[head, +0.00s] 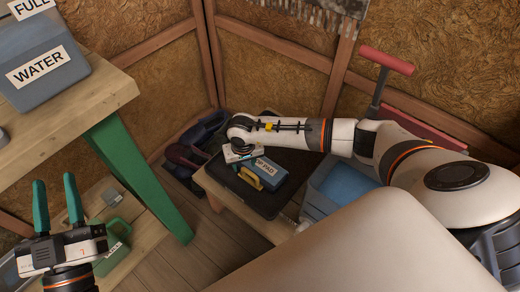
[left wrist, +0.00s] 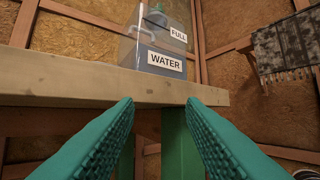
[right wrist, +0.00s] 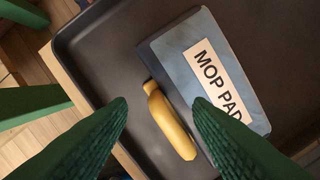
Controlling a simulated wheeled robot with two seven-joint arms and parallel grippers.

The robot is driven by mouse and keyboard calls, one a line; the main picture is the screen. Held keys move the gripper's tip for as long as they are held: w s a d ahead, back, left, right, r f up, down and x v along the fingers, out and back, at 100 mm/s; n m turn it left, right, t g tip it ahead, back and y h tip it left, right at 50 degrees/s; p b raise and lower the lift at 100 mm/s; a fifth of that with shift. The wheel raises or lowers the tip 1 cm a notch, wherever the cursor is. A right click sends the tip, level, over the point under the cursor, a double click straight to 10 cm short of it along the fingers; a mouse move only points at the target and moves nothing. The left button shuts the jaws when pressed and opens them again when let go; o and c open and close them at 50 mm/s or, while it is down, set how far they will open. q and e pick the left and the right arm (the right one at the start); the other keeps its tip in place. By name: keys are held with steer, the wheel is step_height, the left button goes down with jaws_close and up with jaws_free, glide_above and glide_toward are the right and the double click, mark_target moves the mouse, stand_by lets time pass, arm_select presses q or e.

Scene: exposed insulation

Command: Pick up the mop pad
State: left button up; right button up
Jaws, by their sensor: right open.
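The mop pad (head: 285,168) is a blue-grey block with a white label reading MOP PAD and a yellow handle (head: 250,178) along one side. It lies on a black tray (head: 267,207) on a low wooden table. In the right wrist view the pad (right wrist: 168,53) is seen from above, with the yellow handle (right wrist: 170,122) lying between my finger lines. My right gripper (right wrist: 160,105) is open and empty above the handle; its fingers are mostly hidden in the head view. My left gripper (head: 55,187) is open and empty at lower left, far from the pad.
A wooden workbench (head: 110,88) with a green leg (head: 140,175) stands at left, bearing a bin labelled WATER (head: 45,68). A blue bin (head: 340,185) sits right of the tray. Dark items (head: 190,150) lie behind the low table. Bare floor (head: 205,235) shows between.

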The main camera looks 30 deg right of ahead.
step_height(320, 180, down, 3)
steer(key=shift+w+r+b, duration=0.1)
steer(key=shift+w+b, duration=0.05)
steer(key=shift+b, duration=0.2)
arm_select(q)
steer(key=s+r+t, duration=0.2)
steer(key=r+t, duration=0.1)
steer(key=shift+s+r+h, duration=0.15)
steer(key=shift+r+h, duration=0.1)
steer(key=shift+h, duration=0.15)
arm_select(e)
jaws_close()
